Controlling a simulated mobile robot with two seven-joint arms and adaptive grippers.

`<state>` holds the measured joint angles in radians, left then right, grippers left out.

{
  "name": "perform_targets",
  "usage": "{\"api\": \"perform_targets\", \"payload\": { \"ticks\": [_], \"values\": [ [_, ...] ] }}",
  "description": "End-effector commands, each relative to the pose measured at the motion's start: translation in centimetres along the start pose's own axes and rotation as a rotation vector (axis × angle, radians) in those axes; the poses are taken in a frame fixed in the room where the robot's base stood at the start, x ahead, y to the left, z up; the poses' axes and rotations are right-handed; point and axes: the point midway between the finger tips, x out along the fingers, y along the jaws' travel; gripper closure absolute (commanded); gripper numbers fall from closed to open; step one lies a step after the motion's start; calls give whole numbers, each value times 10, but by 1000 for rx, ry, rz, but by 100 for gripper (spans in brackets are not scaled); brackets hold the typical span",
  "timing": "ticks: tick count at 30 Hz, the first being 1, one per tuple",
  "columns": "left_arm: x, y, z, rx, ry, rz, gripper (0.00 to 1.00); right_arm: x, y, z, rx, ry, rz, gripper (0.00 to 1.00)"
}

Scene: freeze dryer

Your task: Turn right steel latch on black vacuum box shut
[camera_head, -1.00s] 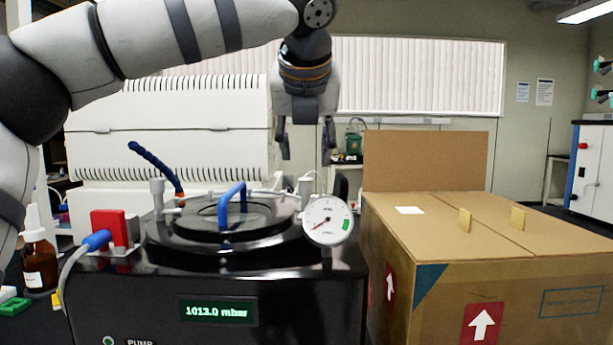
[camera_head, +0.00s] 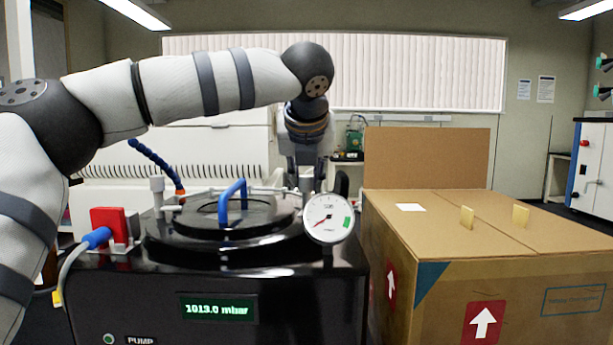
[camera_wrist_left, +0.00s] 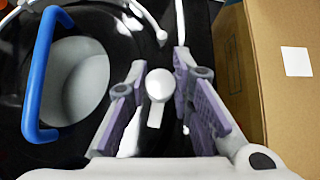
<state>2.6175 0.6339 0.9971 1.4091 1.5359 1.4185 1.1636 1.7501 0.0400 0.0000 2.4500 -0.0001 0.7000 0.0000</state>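The black vacuum box (camera_head: 110,285) stands in front with a round black lid (camera_head: 205,219) and a blue handle (camera_head: 232,200). The right steel latch (camera_wrist_left: 158,87) shows in the left wrist view as a pale round knob with a short stem. My left gripper (camera_head: 306,184) points down over the right side of the box. In the left wrist view its two purple-padded fingers (camera_wrist_left: 160,80) are apart, one on each side of the latch, with gaps visible. In the head view the fingers and gauge largely hide this latch. The left steel latch (camera_head: 157,193) stands upright.
A round pressure gauge (camera_head: 328,218) sits just in front of my left gripper. A cardboard box (camera_head: 430,235) stands close on the right. A red block with a blue plug (camera_head: 108,222) and a blue jointed hose (camera_head: 155,162) are on the left.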

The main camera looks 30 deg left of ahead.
Motion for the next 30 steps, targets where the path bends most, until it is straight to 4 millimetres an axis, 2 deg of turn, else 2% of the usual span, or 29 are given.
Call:
{"api": "perform_targets", "payload": {
  "ticks": [11,30],
  "values": [
    [0,1,0,62,1,-60,100,0,0,0,0,0,0,58],
    [2,1,-1,460,4,-465,100,0,0,0,0,-1,0,58]
  ]
}}
